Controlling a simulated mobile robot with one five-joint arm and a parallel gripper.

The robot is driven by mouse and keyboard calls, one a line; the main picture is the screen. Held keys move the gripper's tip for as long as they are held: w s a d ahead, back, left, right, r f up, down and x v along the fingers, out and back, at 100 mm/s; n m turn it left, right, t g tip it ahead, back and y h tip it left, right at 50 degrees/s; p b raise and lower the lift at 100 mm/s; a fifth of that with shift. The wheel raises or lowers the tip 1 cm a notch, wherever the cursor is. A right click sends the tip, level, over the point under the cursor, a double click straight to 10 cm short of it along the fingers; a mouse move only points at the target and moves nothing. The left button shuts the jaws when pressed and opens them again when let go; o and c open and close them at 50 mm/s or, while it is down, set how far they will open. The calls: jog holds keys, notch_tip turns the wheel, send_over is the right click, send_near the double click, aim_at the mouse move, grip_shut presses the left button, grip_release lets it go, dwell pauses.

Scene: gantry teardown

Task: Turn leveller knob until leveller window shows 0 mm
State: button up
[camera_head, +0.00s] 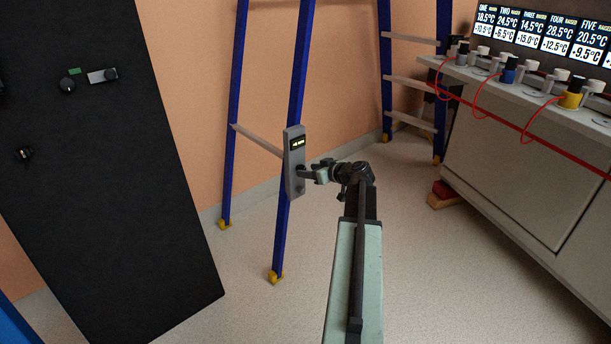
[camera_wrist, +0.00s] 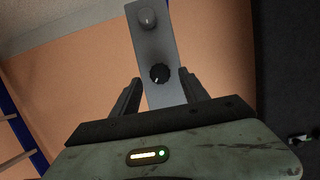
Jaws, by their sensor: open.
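The leveller (camera_head: 294,160) is a tall grey box on a blue ladder leg. Its small dark window (camera_head: 298,142) near the top has lit characters, too small to read surely. In the wrist view, a black ribbed knob (camera_wrist: 160,73) with a white pointer mark sits on the grey face, and a plain grey knob (camera_wrist: 147,18) is farther up in the picture. My gripper (camera_wrist: 160,77) is open, with one finger on each side of the black knob; I cannot tell whether they touch it. In the head view my gripper (camera_head: 310,174) is at the leveller's right face. The window does not show in the wrist view.
A dark cabinet (camera_head: 110,190) with knobs stands at left. A white bench (camera_head: 530,150) at right carries valves, red hoses and temperature displays (camera_head: 545,35). A red and wooden block (camera_head: 443,194) lies by it. The floor (camera_head: 250,310) in front of the ladder is clear.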

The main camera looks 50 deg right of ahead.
jog(key=shift+x, duration=1.2)
grip_shut()
jog(key=shift+d+f+m+t+y+b, duration=0.2)
jog(key=shift+m+t+y+b, duration=0.85)
jog(key=shift+m+b, duration=1.85)
jog(key=shift+f+m+t+y+b, duration=0.3)
jog(key=shift+m+t+y+b, duration=0.75)
jog(key=shift+m+b, duration=1.85)
jog(key=shift+d+f+m+t+y+b, duration=0.2)
jog(key=shift+m+t+y+b, duration=1.25)
jog(key=shift+m, duration=2.45)
jog(key=shift+a+g+h+b, duration=0.1)
jog(key=shift+g+h+b, duration=0.35)
jog(key=shift+b, duration=0.05)
